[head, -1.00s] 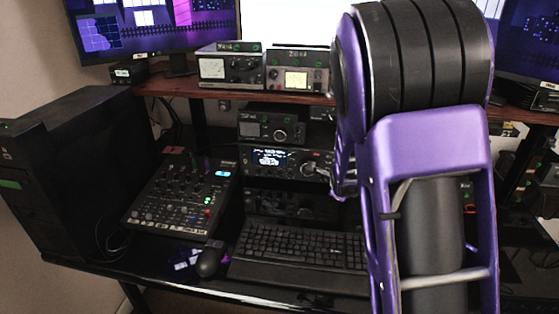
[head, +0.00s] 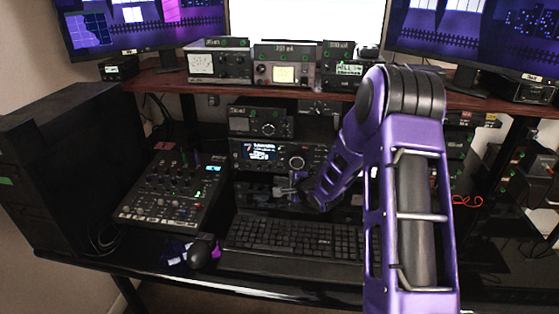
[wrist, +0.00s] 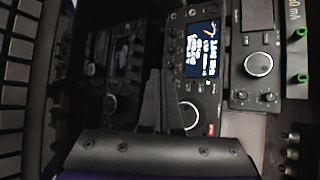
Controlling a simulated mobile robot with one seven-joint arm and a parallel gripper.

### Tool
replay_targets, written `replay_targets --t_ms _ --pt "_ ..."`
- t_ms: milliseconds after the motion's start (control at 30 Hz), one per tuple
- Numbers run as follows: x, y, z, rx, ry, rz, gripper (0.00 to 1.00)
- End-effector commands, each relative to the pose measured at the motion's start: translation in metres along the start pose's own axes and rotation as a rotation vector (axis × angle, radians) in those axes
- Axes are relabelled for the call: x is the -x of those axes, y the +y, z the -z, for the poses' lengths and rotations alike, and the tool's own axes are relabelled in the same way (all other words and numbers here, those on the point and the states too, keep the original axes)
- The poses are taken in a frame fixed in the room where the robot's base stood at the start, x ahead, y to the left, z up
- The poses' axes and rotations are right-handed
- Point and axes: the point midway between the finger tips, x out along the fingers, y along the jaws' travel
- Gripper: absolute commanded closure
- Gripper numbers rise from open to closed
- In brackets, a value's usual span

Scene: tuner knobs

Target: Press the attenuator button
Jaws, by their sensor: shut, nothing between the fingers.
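The radio (head: 262,153) with a lit screen stands under the shelf, behind the keyboard. It fills the upper middle of the wrist view, turned sideways, with its lit screen (wrist: 202,48) and a round knob (wrist: 188,113). Small buttons line its front, but their labels are too small to read, so I cannot tell which is the attenuator button. My gripper (head: 279,190) is shut and empty, in front of the stacked radios and just below the lit one. In the wrist view its fingers (wrist: 159,76) point at the panels beside the screen; contact cannot be told.
A lower dark radio (wrist: 122,65) sits beside the lit one. A smaller unit with a knob (head: 262,122) stands above. The keyboard (head: 295,237) lies below my gripper, with a mixer (head: 165,195) to the left. The wooden shelf (head: 220,88) with several instruments is overhead.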

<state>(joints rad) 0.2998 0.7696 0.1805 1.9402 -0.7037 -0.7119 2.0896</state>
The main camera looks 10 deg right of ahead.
Motion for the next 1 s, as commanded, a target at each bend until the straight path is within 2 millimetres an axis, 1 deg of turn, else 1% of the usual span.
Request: replay_targets --t_ms 200,333,733,767,1000 --pt "-0.001 -0.001 0.001 0.0 0.002 -0.001 1.0" --pt "-0.006 -0.004 0.005 0.0 0.002 0.0 1.0" --pt "-0.044 -0.031 0.033 0.001 0.002 -0.001 1.0" --pt "-0.045 -0.037 0.034 -0.002 0.003 -0.001 1.0" --pt "-0.058 -0.045 0.043 -0.001 0.002 -0.001 1.0"
